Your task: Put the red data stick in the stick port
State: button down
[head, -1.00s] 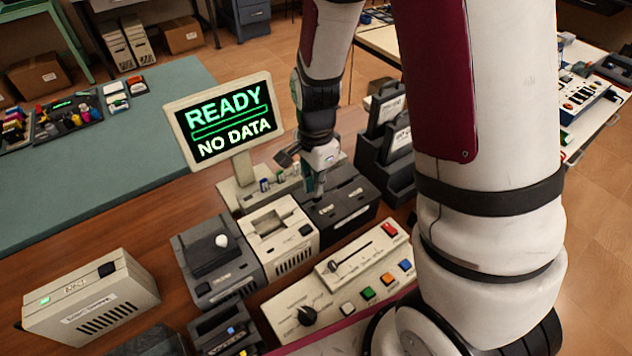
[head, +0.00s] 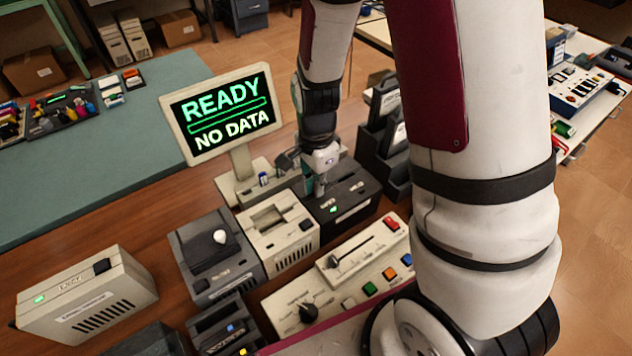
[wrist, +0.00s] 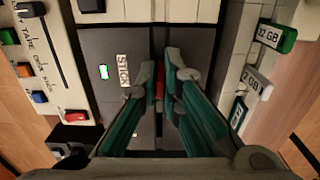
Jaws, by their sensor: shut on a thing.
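The red data stick (wrist: 160,88) shows as a narrow red piece between my gripper's fingertips (wrist: 161,72) in the wrist view. My gripper is shut on it. The stick port is in the top of a dark grey box (head: 352,197), marked "STICK" in the wrist view (wrist: 124,70). A green light (head: 335,209) glows on this box. In the head view my gripper (head: 320,190) points down onto the box top. The fingers hide the slot, so I cannot tell how deep the stick sits.
A monitor (head: 221,112) reading "READY NO DATA" stands behind left. A rack of labelled sticks (wrist: 259,78) lies close beside the box. A beige drive unit (head: 285,245) adjoins it, and a control panel (head: 345,270) with a lever and buttons is in front. Dark holders (head: 388,115) stand behind right.

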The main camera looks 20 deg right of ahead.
jog(key=c, duration=1.7)
grip_release()
jog(key=shift+r+p, duration=2.5)
jog(key=shift+r, duration=1.5)
jog(key=shift+r, duration=0.1)
jog(key=s+r+n+t, duration=0.2)
jog(key=s+r+n, duration=0.3)
jog(key=r, duration=0.3)
jog(key=s+r+n+t, duration=0.1)
jog(key=s+r+n, duration=0.4)
jog(key=s+r, duration=0.2)
jog(key=s+r+n+t, duration=0.2)
jog(key=s+r+n, duration=0.3)
jog(key=r, duration=0.6)
jog(key=shift+s+n+t, duration=0.3)
jog(key=shift+s+n, duration=0.1)
jog(key=shift+s, duration=0.35)
